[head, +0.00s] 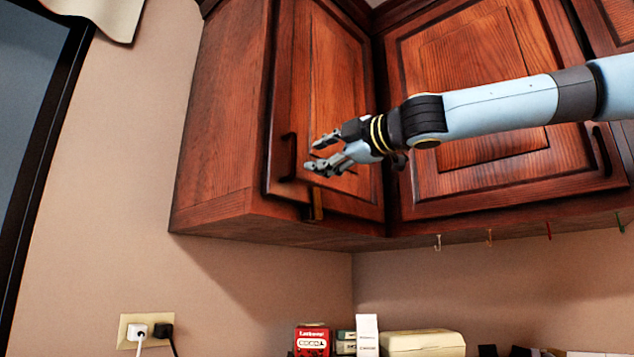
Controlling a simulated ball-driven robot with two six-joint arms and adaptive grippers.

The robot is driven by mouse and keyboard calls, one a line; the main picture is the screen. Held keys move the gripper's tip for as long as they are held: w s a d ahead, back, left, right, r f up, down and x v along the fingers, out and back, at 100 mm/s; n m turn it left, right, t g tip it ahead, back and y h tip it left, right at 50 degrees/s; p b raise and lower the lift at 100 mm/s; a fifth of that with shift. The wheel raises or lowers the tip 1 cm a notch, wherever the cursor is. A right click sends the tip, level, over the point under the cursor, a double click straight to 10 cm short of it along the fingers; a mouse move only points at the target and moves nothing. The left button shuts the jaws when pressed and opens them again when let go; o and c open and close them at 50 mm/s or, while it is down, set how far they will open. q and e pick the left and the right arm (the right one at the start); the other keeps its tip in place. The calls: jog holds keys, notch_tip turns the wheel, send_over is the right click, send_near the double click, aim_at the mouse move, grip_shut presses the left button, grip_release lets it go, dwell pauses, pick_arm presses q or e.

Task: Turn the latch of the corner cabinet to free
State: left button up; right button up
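The corner cabinet (225,130) hangs on the wall, its reddish-brown door (325,70) facing right of centre. A dark vertical handle (288,157) is on the door's left side. A small yellowish-brown latch (317,204) stands upright at the door's bottom edge, seeming to overlap the door and frame. My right gripper (318,154) comes in from the right, fingers pointing left, in front of the door and above the latch in the picture. Its fingers are apart with nothing between them. It looks clear of the latch; its distance from the door is hard to tell. My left gripper is not in view.
A second wooden cabinet door (480,100) with a dark handle (602,150) lies behind my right arm. Small hooks (437,242) hang under it. Boxes (312,340) and a cream container (422,343) stand below.

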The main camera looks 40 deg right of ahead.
aim_at(318, 190)
pick_arm(q)
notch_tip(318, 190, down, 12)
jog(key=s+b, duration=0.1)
jog(key=b, duration=1)
pick_arm(e)
jog(key=s+d+f+m+y, duration=0.1)
jog(key=s+d+f+m, duration=0.1)
jog(key=s+f+m, duration=0.65)
jog(key=w+r+m+p, duration=0.1)
jog(key=w+p, duration=0.1)
jog(key=w+r+m+p, duration=0.1)
jog(key=w+m+p, duration=0.1)
jog(key=w+r+m+p, duration=0.1)
jog(key=w+m+p, duration=0.1)
jog(key=shift+g+p, duration=0.3)
jog(key=shift+p, duration=0.1)
jog(key=w+p, duration=0.1)
jog(key=p, duration=0.2)
jog(key=w+p, duration=0.2)
jog(key=p, duration=0.1)
jog(key=shift+w+a+f, duration=0.15)
jog(key=shift+w+a, duration=0.05)
pick_arm(q)
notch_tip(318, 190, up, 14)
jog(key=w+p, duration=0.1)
jog(key=shift+p, duration=0.35)
pick_arm(e)
jog(key=shift+w+a+f, duration=0.1)
jog(key=shift+w+f, duration=0.1)
jog(key=shift+w, duration=0.1)
